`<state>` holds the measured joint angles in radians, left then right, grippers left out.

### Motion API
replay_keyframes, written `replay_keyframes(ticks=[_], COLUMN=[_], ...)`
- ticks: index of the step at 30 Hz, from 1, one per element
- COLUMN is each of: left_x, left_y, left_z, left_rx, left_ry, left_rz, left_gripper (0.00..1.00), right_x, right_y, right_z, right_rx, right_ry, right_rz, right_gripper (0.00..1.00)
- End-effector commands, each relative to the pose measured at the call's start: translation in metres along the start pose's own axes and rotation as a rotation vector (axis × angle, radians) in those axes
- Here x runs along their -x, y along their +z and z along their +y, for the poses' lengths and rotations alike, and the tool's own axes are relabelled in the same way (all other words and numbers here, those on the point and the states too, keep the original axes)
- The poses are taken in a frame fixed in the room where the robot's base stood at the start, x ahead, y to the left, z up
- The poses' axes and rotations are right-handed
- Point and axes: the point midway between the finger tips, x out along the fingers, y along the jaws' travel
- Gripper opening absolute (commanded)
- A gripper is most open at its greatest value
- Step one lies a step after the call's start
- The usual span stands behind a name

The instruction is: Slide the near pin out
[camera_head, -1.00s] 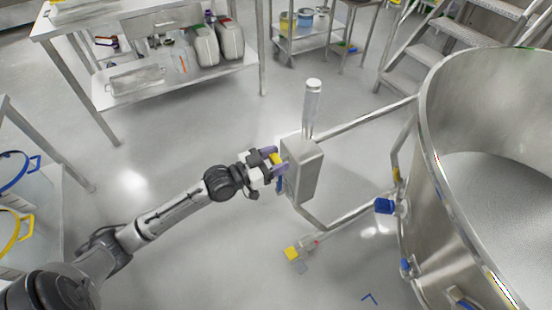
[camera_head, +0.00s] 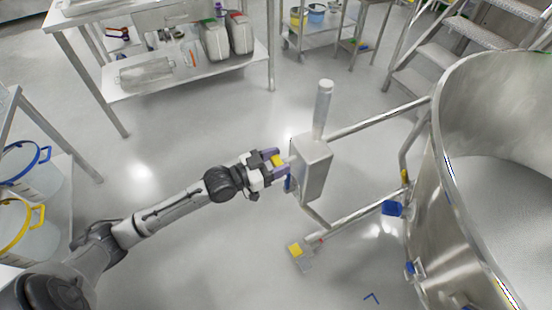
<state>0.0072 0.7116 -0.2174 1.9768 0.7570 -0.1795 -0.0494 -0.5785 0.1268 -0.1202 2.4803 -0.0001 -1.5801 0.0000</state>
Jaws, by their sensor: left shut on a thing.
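The fingers cover most of the piece. A short pale length shows between the fingers and the box, and I cannot tell how deep it sits. A blue part (camera_head: 288,183) shows on the box just below the fingers. My right gripper is not in view.
Tube rails (camera_head: 375,121) join the box to a large steel vessel (camera_head: 440,200) at right. A yellow-and-grey foot piece (camera_head: 297,252) is on the floor below. A steel table (camera_head: 190,75) stands behind, and buckets (camera_head: 30,170) stand at left. Floor between is open.

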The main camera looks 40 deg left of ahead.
Motion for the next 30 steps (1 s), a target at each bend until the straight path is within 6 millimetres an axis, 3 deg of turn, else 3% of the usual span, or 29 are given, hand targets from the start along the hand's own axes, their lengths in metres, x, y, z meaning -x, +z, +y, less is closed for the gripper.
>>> replay_keyframes(ticks=[9,19,23,30], left_x=[0.000,0.005,0.019,0.061], left_y=[-0.001,-0.001,-0.002,-0.002], left_z=[0.000,0.000,0.000,0.001], left_rx=[0.000,-0.001,-0.001,-0.001], left_ry=[0.000,0.000,0.000,0.001], left_rz=[0.004,0.000,-0.002,-0.003], left_gripper=[0.81,0.81,0.81,0.81], right_x=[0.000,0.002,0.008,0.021], right_y=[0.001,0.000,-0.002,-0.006], right_z=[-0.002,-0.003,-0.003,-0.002], right_rx=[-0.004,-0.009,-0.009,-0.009], right_ry=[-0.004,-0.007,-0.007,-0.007], right_rz=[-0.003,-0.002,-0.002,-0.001], right_gripper=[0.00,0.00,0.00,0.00])
